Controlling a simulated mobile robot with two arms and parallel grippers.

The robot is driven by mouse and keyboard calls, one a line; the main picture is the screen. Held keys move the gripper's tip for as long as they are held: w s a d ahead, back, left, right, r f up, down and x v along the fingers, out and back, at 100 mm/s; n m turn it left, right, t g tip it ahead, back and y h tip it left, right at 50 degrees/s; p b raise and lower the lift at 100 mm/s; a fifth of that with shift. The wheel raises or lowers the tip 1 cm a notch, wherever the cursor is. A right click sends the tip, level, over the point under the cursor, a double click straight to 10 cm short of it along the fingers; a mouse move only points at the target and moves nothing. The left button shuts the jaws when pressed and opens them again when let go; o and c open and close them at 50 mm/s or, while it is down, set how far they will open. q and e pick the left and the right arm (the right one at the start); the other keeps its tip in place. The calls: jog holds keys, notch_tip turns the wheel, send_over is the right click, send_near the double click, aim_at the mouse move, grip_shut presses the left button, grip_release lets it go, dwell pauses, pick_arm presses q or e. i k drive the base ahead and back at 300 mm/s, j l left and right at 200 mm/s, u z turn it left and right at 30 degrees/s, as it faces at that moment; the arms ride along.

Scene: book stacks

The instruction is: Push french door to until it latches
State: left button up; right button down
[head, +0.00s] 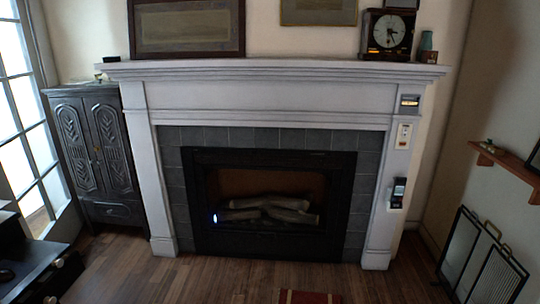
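What looks like a glazed french door (24,105), with white-framed panes, stands at the left edge of the head view. Bright light comes through its panes. Only part of it shows, and I cannot tell whether it is ajar or latched. No handle or latch is visible. Neither of my grippers is in view.
A white fireplace mantel (270,92) with a dark firebox (270,160) fills the middle. A dark carved cabinet (92,150) stands between door and fireplace. Black furniture (35,262) is at lower left, a folding screen (480,258) at lower right. Wood floor (150,280) is open in front.

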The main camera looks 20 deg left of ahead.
aim_at(64, 227)
jog(key=i+j+u, duration=0.3)
jog(key=i+u, duration=0.15)
jog(key=i+j+u, duration=0.1)
jog(key=i+u, duration=0.3)
jog(key=i, duration=0.15)
jog(key=i+u, duration=0.45)
jog(key=i+l+u, duration=0.25)
jog(key=i+u, duration=0.15)
jog(key=i, duration=0.15)
